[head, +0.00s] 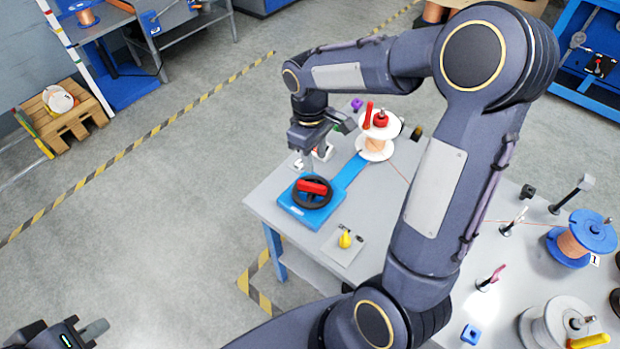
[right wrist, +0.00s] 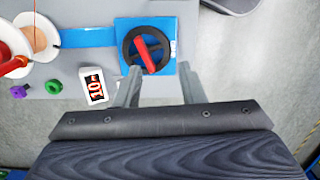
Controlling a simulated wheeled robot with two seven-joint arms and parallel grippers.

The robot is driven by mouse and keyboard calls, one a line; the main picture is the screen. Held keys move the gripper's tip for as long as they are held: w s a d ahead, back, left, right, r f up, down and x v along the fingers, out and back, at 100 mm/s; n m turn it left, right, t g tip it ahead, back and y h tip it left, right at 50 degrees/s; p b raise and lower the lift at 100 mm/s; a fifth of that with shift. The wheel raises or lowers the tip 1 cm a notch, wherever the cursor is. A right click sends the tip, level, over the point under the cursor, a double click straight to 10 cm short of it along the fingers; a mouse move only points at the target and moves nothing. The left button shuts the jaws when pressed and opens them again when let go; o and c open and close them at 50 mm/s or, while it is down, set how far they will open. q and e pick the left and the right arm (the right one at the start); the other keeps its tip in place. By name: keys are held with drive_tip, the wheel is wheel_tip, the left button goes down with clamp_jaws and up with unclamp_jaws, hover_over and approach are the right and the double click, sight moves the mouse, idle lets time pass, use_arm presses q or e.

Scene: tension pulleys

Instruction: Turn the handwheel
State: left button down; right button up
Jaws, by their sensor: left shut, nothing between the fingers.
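The handwheel (head: 327,203) has a black round rim with a red bar across it, on a blue base plate (head: 290,207) at the table's near left corner. It also shows in the right wrist view (right wrist: 129,55), ahead of the fingers. My right gripper (head: 308,158) points down just behind the handwheel in the head view. In the right wrist view its two fingers (right wrist: 160,85) are spread with nothing between them, apart from the wheel. My left gripper (head: 92,330) is at the bottom left of the head view, shut and empty, far from the table.
A white and copper spool (head: 375,148) with red parts stands behind the wheel, along a blue strip (head: 350,172). A yellow knob (head: 345,240) sits in front. More spools (head: 582,240) stand at the right.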

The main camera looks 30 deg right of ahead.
sight(311, 184)
drive_tip(key=w+f+n+h, duration=0.1)
drive_tip(key=w+f, duration=0.1)
drive_tip(key=f, duration=0.1)
drive_tip(key=w+f+n+g, duration=0.1)
drive_tip(key=w+f, duration=0.1)
drive_tip(key=f, duration=0.1)
drive_tip(key=w+f+n+g+h+p, duration=0.1)
drive_tip(key=w+f, duration=0.1)
drive_tip(key=f, duration=0.1)
drive_tip(key=shift+w+a+f+h, duration=0.3)
drive_tip(key=shift+w+a+f, duration=0.05)
drive_tip(key=shift+f, duration=0.35)
drive_tip(key=p+x, duration=0.1)
drive_tip(key=x, duration=0.6)
drive_tip(key=shift+s+d+f+p, duration=0.15)
drive_tip(key=shift+p, duration=0.25)
